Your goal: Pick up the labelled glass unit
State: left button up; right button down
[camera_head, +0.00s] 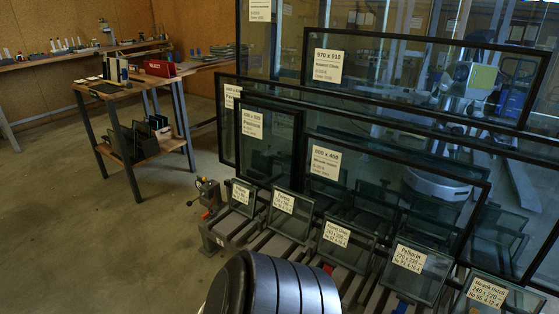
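Several dark-framed glass units with white paper labels stand tilted on a rack. The front row holds small units, among them one at the left (242,207), one in the middle (348,252) and one labelled 220 x 230 or similar (415,286). I cannot tell which unit the task means. Neither gripper is in view. A black ribbed cylinder, apparently part of my arm, covers the bottom centre.
The rack's grey base end (213,238) juts out at the left. A wooden cart (130,82) with a red box (160,68) stands at the left. A workbench (75,60) runs along the back wall. The concrete floor (90,250) at the lower left is clear.

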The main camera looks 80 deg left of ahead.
aim_at(243, 197)
jog(key=u, duration=3)
jog(key=z, duration=0.4)
jog(key=j+z, duration=0.1)
jog(key=z, duration=0.3)
jog(key=k+z, duration=0.1)
jog(key=z, duration=0.7)
jog(key=u, duration=1.5)
